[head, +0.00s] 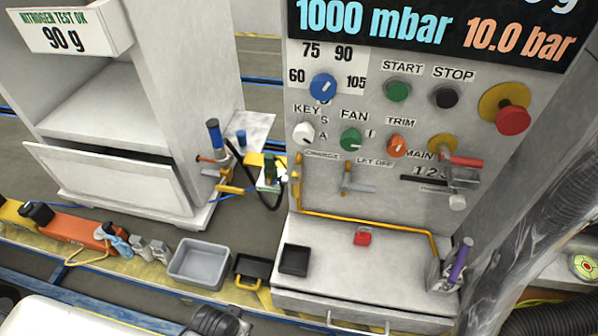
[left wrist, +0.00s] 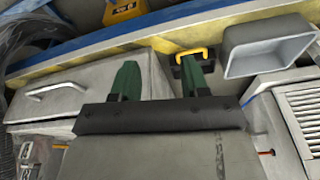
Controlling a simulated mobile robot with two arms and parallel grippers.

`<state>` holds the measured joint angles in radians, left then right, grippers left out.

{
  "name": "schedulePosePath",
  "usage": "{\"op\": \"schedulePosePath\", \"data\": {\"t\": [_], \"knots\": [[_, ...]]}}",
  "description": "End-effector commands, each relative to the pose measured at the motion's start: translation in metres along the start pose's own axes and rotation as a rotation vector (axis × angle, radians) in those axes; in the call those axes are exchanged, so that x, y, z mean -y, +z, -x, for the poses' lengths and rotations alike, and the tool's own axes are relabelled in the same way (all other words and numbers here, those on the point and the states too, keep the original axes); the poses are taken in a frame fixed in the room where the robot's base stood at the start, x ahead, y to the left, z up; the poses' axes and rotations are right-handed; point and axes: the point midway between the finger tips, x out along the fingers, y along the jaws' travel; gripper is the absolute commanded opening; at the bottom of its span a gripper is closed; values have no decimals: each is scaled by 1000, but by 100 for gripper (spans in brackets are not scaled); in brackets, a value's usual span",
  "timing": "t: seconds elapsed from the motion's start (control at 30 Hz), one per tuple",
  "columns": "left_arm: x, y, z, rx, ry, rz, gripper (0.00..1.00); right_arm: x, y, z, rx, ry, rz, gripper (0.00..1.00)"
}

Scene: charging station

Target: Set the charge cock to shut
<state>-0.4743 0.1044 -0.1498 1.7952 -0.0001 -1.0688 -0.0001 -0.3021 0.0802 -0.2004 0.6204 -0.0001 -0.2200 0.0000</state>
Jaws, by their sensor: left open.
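I cannot tell which one is the cock. My left gripper (left wrist: 160,80) shows only in the left wrist view, its two green fingers apart with nothing between them. Neither lever is recognisable there. My right gripper is in neither view.
Knobs, buttons and a red mushroom button (head: 512,120) crowd the panel. A yellow rail (head: 370,222) runs along its foot, above a shelf with a red padlock-like block (head: 362,237) and a black tray (head: 294,260). A grey bin (head: 199,264) stands left; it also shows in the left wrist view (left wrist: 268,50).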

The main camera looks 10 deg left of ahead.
Motion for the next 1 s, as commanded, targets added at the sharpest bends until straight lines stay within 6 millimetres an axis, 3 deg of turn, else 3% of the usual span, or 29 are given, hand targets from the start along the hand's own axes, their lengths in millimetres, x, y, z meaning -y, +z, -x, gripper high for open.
{"op": "schedulePosePath", "data": {"t": [0.03, 0.27, 0.37, 0.8, 1.0], "knots": [[1, -10, 21, -19, -1, 1, 45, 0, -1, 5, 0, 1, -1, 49], [2, -54, 96, -137, -3, 6, 45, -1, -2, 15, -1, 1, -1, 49], [2, -93, 133, -292, -3, 10, 45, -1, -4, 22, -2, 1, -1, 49], [-8, -208, 144, -859, 10, 13, 45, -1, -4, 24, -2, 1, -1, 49], [-16, -249, 147, -1125, 19, 12, 45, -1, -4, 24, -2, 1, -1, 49]]}}
